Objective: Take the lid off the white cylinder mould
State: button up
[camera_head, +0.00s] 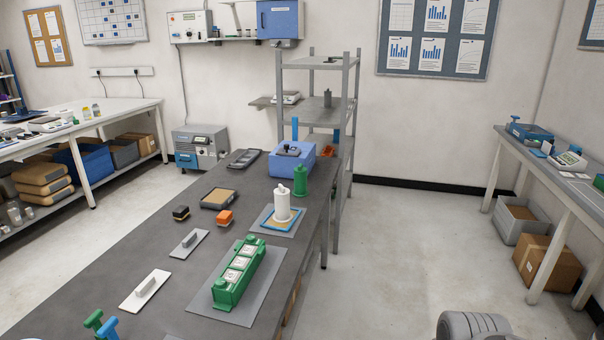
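The white cylinder mould (282,208) stands upright toward the far end of the dark bench, within a blue-edged tray (266,218) on a grey mat. A white lid with a small knob (282,188) appears to sit on top of it; the seam is too small to make out clearly. A green cylinder (300,180) stands just behind it to the right. My gripper is not in view; only a grey rounded part, probably of my arm, shows at the bottom right edge, well away from the mould.
A green three-part mould (246,272) lies on a mat nearer on the dark bench (130,240). A blue box (290,162) and metal shelving (345,130) stand beyond the cylinder. Floor right of the bench (400,250) is clear.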

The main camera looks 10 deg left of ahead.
aim_at(281, 190)
jog(key=i, duration=3.3)
jog(key=u, duration=4.9)
